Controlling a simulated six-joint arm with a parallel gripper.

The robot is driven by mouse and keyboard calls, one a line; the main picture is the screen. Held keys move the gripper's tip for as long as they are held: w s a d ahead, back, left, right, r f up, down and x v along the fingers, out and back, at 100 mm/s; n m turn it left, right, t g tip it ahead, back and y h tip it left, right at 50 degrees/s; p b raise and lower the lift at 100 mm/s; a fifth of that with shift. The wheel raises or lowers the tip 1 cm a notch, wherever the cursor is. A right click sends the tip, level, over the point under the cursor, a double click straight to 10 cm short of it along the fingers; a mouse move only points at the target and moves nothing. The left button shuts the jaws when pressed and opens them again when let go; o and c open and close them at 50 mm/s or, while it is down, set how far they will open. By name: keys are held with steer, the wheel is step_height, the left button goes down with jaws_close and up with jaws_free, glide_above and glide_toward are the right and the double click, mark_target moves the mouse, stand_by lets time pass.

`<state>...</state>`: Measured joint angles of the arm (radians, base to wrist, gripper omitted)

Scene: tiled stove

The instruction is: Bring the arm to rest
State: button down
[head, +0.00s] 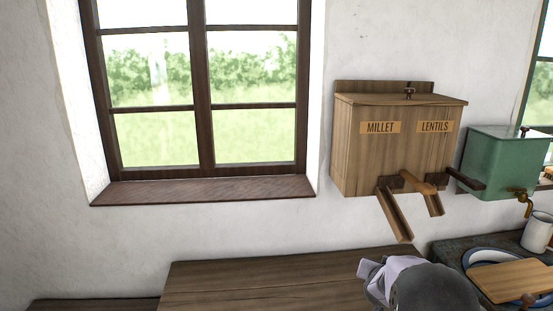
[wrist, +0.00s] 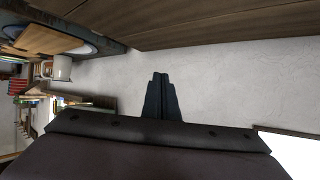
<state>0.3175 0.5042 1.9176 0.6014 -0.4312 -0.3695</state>
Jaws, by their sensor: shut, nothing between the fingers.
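My gripper (wrist: 160,92) shows in the wrist view with its dark fingers together and nothing between them. It points toward the plain white wall (wrist: 220,82). In the head view, a grey and lilac part of my arm (head: 425,287) shows at the bottom edge, in front of the wooden bench top. The fingertips cannot be made out there.
A wooden box (head: 400,150) labelled MILLET and LENTILS, with chutes, hangs on the wall. A green tank (head: 500,165) with a tap is to its right. A white mug (head: 537,232) and a board (head: 512,281) on a plate are below. The bench top (head: 260,285) looks clear.

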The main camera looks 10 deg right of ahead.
steer(key=s+a+f+n+g+y+p, duration=0.1)
steer(key=s+a+n+g+y+p, duration=0.15)
steer(key=s+a, duration=0.6)
steer(key=s+a+f+n+g+y+p, duration=0.15)
steer(key=s+a+y, duration=0.3)
steer(key=a, duration=0.65)
steer(key=s+a+n+g, duration=0.1)
steer(key=s+a+g, duration=0.1)
steer(key=s, duration=0.9)
steer(key=s+a+n+g+p, duration=0.1)
steer(key=s+a+n+g, duration=0.1)
steer(key=s, duration=0.8)
steer(key=shift+s+a+r+g, duration=0.2)
steer(key=shift+s+a+g, duration=0.2)
steer(key=shift+a+g, duration=0.55)
steer(key=c, duration=2.5)
jaws_free()
steer(key=shift+d+g+p, duration=0.25)
steer(key=shift+p, duration=0.05)
